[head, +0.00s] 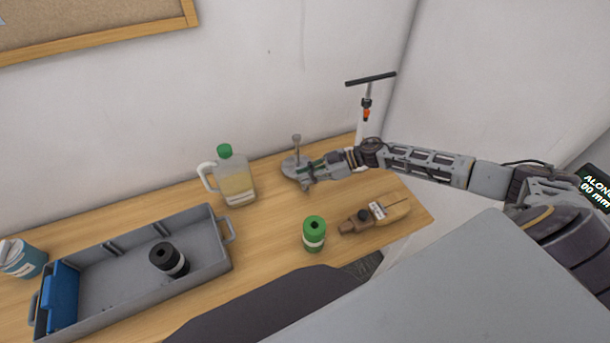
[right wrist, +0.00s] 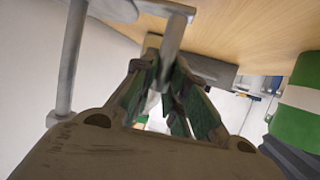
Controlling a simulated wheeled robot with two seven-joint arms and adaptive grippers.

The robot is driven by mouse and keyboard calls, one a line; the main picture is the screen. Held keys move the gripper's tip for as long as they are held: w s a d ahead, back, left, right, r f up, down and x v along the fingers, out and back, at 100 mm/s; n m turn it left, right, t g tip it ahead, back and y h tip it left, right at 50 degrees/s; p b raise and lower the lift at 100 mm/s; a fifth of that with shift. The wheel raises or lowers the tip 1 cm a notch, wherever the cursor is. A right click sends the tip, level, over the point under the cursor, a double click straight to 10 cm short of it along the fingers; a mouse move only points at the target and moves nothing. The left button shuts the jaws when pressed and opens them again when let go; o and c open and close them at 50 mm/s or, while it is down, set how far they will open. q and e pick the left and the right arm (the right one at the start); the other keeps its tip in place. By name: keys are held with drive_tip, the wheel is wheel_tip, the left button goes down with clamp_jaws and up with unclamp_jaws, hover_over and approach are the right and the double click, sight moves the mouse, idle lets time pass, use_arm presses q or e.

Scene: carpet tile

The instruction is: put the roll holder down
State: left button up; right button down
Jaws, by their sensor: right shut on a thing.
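The roll holder (head: 290,167) is a grey metal piece with a flat base and a short upright post, near the back of the wooden table in the head view. My right gripper (head: 312,172) reaches in from the right and is shut on it. In the right wrist view its fingers (right wrist: 170,95) close around a grey metal bar of the holder (right wrist: 173,38). I cannot tell whether the base touches the table. My left gripper is not in view.
A green-capped jug (head: 234,180) stands left of the holder. A green roll (head: 314,236) and a brown tool (head: 366,222) are in front. A grey crate (head: 222,262) holds a black roll (head: 166,260). Bare wood (head: 268,222) shows between jug and green roll.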

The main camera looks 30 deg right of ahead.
drive_tip(key=shift+w, duration=0.55)
drive_tip(key=shift+f, duration=0.7)
drive_tip(key=c, duration=1.4)
unclamp_jaws()
drive_tip(key=shift+s, duration=0.1)
drive_tip(key=shift+c, duration=0.2)
drive_tip(key=v, duration=1.2)
drive_tip(key=shift+s, duration=0.2)
